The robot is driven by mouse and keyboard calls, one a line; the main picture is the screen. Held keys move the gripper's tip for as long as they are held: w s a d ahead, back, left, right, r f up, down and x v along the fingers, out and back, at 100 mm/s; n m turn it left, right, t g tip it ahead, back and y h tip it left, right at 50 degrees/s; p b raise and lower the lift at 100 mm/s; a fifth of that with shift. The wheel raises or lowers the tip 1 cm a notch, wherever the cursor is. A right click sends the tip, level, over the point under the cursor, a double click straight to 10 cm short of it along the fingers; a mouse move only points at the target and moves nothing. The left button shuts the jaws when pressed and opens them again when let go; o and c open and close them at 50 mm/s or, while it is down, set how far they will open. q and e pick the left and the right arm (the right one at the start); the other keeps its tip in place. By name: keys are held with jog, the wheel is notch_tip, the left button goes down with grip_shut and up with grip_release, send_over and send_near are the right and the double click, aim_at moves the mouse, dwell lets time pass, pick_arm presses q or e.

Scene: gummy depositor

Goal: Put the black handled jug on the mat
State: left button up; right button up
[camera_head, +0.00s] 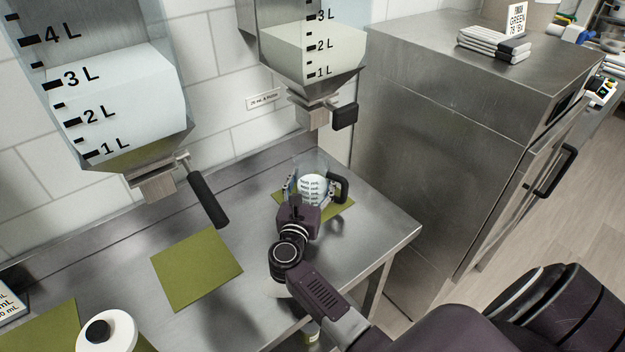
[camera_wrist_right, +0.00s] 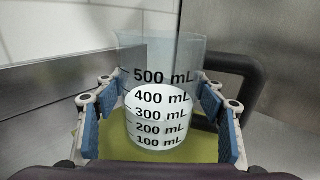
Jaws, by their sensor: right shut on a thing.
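The clear jug (camera_head: 314,184) with a black handle stands upright at the right end of the steel table. In the right wrist view the jug (camera_wrist_right: 160,75) shows mL marks and white contents up to about the 400 mL mark. Its handle (camera_wrist_right: 250,82) points right. My right gripper (camera_head: 312,191) is shut on the jug, its blue pads on either side of the body. An olive mat (camera_head: 340,210) lies under the jug, partly hidden by it and my gripper. I cannot tell whether the base touches the mat. My left gripper is not in view.
Another olive mat (camera_head: 197,268) lies bare at mid table. A third mat (camera_head: 40,328) is at lower left beside a white round object (camera_head: 107,332). Two hoppers, left (camera_head: 115,100) and right (camera_head: 312,55), hang above. A steel cabinet (camera_head: 430,150) stands at right.

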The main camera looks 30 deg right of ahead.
jog(key=shift+f+b, duration=0.25)
jog(key=shift+b, duration=0.05)
jog(key=o, duration=1.4)
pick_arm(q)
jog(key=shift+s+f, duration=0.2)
pick_arm(e)
jog(key=shift+o, duration=1.4)
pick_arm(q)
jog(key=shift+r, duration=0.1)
pick_arm(e)
jog(key=shift+r, duration=0.15)
